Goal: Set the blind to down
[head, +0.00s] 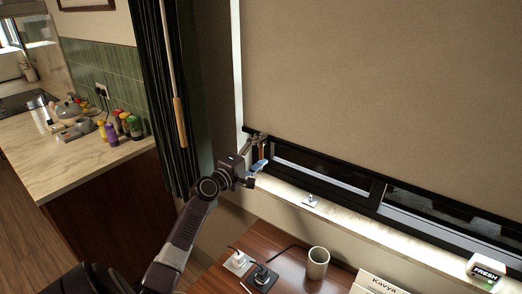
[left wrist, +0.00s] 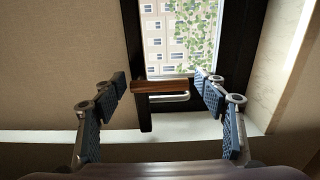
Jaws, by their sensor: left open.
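The beige blind (head: 380,85) hangs over most of the window in the head view, its dark bottom bar (head: 330,165) a little above the sill. A strip of window shows below it. My left gripper (head: 260,158) is at the lower left corner of the blind. In the left wrist view my left gripper (left wrist: 163,92) is open, with a finger on each side of a short wooden bar (left wrist: 158,87). The bar lies between the fingertips, and I see no clear grip on it. A pale metal bar (left wrist: 168,97) shows just below it. My right gripper is out of view.
A dark curtain (head: 165,90) and a hanging wand with a wooden handle (head: 180,122) are left of the blind. A wooden table (head: 290,262) with a grey cup (head: 317,263) stands below the sill (head: 350,213). A counter (head: 65,160) with bottles is at left.

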